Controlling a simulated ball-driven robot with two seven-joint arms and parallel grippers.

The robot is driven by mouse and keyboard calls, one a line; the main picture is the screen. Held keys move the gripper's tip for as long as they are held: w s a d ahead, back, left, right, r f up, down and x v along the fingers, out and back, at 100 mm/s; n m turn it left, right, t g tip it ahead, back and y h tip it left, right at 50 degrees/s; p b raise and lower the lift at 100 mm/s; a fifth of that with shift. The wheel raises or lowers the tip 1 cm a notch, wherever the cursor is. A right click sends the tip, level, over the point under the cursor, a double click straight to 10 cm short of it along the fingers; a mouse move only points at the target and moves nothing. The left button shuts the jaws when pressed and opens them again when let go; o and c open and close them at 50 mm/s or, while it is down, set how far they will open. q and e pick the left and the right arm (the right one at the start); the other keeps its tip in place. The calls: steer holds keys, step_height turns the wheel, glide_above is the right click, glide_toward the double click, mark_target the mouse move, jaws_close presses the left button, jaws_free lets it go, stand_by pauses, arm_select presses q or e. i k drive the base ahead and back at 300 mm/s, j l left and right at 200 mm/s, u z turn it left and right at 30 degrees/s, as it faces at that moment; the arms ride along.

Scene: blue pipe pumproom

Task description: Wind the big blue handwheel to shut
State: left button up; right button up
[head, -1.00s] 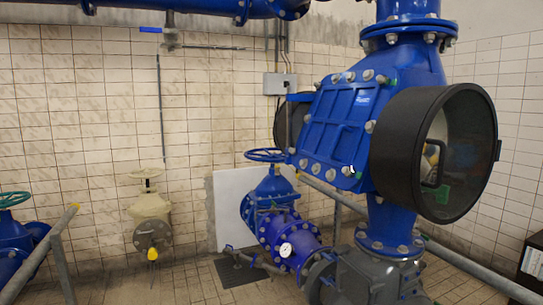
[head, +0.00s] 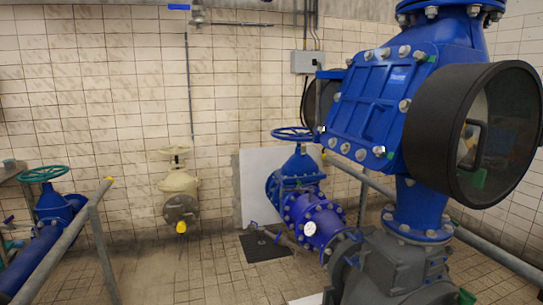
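A blue handwheel (head: 292,134) sits level on top of a blue valve (head: 298,168) near the back wall, right of the middle in the head view. Its right edge is close to the large blue pump housing, which stands nearer to me. A green-teal handwheel (head: 42,174) sits on another blue valve (head: 55,206) at the left. Neither of my grippers shows in the head view.
A large blue housing (head: 372,100) with a black drum (head: 440,135) fills the right side. Grey railings stand at left (head: 98,225) and behind the housing. A cream valve (head: 178,185) is by the wall. Tiled floor (head: 190,262) in the middle is mostly clear.

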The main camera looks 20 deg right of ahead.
mark_target(301, 135)
steer(key=i, duration=1.75)
steer(key=i+l+z, duration=0.2)
steer(key=i, duration=0.35)
steer(key=i+j+z, duration=0.1)
steer(key=i+z, duration=0.15)
steer(key=i, duration=0.25)
steer(key=i+j+z, duration=0.2)
steer(key=i, duration=0.35)
steer(key=i+j+z, duration=0.1)
steer(key=i+z, duration=0.15)
steer(key=i, duration=0.3)
steer(key=i+j+z, duration=0.2)
steer(key=i, duration=0.3)
steer(key=j, duration=0.1)
